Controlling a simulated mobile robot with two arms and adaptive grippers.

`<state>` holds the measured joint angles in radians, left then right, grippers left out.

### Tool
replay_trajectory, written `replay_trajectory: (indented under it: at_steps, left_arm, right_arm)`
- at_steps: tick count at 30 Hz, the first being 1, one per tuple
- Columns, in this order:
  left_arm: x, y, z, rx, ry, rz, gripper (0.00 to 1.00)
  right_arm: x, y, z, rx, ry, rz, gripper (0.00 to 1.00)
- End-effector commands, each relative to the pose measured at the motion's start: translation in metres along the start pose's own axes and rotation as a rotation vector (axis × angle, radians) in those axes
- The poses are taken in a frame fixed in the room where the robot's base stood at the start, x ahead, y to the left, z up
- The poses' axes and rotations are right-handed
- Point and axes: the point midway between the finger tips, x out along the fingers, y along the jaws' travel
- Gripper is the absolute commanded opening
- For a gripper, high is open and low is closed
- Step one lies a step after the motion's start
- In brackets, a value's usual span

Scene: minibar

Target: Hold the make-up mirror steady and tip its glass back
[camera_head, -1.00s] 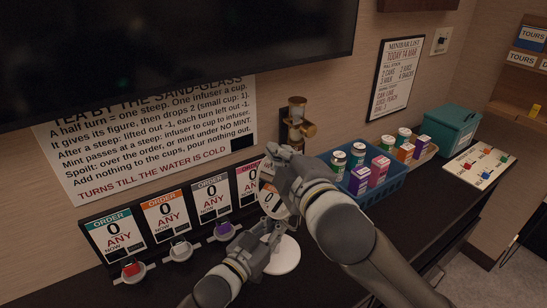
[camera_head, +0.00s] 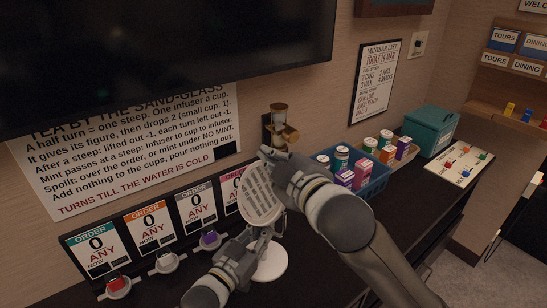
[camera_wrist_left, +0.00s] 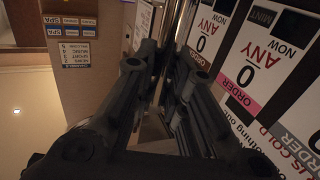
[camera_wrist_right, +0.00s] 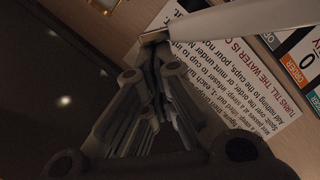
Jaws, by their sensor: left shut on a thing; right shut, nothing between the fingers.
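The make-up mirror's round glass (camera_head: 262,197) reflects the printed wall text in the head view and leans at an angle. Its white round base (camera_head: 271,264) rests on the dark counter. My left gripper (camera_head: 260,236) is shut on the mirror's stem, below the glass; the chrome stem (camera_wrist_left: 178,22) shows between its fingers in the left wrist view. My right gripper (camera_head: 267,153) is shut and empty at the top of the glass. In the right wrist view its fingertips are near the pale mirror rim (camera_wrist_right: 245,22); whether they touch cannot be told.
Order cards (camera_head: 146,226) with cups (camera_head: 167,262) in front stand to the left. A brass sand-glass (camera_head: 279,125) is on the wall behind. A blue basket (camera_head: 375,187) of cans and boxes, a teal box (camera_head: 430,128) and a white board (camera_head: 462,163) are to the right.

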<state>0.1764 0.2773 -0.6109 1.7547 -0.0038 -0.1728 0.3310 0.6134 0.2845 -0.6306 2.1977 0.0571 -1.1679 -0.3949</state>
Motion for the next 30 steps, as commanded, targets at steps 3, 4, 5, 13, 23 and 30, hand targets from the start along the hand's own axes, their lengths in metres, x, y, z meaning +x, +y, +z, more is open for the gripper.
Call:
replay_trajectory:
  at_steps: [3,4,5,13,23,30]
  left_arm:
    - [0.000,0.000,0.000,0.000,0.000,-0.001,0.00]
    - [0.000,-0.001,0.000,0.000,0.000,-0.001,0.00]
    - [0.000,-0.001,0.000,0.000,0.000,-0.001,0.00]
    - [0.000,-0.001,0.000,0.000,0.000,-0.001,0.00]
    - [0.000,0.000,0.000,0.000,0.000,-0.001,0.00]
    - [0.000,0.000,0.000,0.000,0.000,0.000,0.00]
  right_arm:
    - [-0.001,0.000,0.002,-0.001,-0.004,0.000,0.00]
    - [-0.003,0.000,0.002,-0.001,-0.004,0.000,0.00]
    - [-0.005,0.000,0.001,-0.001,-0.003,0.000,0.00]
    - [-0.044,0.000,0.000,-0.001,0.001,0.001,0.00]
    - [-0.074,0.000,0.001,0.000,-0.001,0.000,0.00]
    - [-0.075,0.000,0.000,0.000,-0.001,0.000,0.00]
